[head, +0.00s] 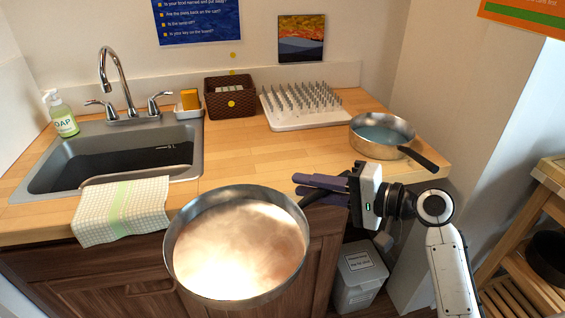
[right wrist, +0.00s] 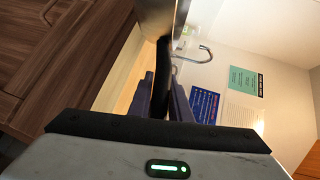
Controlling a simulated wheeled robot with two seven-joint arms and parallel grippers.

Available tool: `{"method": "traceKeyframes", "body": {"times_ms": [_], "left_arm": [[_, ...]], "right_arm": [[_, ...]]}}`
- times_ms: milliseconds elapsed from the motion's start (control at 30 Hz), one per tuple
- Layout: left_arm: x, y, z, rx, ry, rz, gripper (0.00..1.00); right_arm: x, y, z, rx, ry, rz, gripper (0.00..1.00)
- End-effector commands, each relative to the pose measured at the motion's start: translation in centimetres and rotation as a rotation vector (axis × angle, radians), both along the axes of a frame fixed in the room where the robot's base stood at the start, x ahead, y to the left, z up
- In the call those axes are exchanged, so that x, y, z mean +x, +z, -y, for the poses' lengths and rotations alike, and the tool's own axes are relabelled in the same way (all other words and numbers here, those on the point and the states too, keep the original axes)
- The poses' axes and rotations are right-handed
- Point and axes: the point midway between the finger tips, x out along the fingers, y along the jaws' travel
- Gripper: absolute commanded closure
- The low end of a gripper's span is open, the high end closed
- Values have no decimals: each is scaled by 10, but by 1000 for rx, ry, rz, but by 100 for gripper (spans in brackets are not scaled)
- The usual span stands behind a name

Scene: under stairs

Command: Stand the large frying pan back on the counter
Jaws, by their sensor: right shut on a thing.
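The large frying pan (head: 236,246) is a round, shiny metal pan held in the air in front of the counter's front edge, with its bright inner face showing. My right gripper (head: 318,188) is shut on its dark handle, which also shows between the fingers in the right wrist view (right wrist: 162,75). The wooden counter (head: 235,160) lies behind the pan, and the pan covers part of its front edge. My left gripper is not in view.
A smaller pan (head: 382,136) stands at the counter's right end, its handle over the edge. A white pegged rack (head: 300,122), brown basket (head: 231,97), sink (head: 40,185), soap bottle (head: 63,116) and towel (head: 122,208) surround bare counter in the middle. A grey bin (head: 359,275) stands below.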

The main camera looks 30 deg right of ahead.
Motion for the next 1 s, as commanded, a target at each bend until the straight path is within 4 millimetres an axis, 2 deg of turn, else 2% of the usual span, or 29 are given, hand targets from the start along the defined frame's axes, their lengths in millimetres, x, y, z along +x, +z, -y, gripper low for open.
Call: {"method": "traceKeyframes", "body": {"times_ms": [33,200,300,433,533,633,900,1000], "left_arm": [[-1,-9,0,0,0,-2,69],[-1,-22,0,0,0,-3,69],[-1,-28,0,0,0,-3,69],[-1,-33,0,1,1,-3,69],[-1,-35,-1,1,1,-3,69],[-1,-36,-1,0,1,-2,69],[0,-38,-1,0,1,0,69],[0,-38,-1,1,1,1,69]], "right_arm": [[21,0,19,5,-79,10,100],[84,16,91,6,-374,17,100],[109,33,129,7,-516,18,100],[127,53,163,9,-644,15,100],[134,63,179,11,-701,11,100],[136,61,186,12,-727,4,100],[136,16,187,12,-732,1,100],[137,8,187,13,-731,3,100]]}}
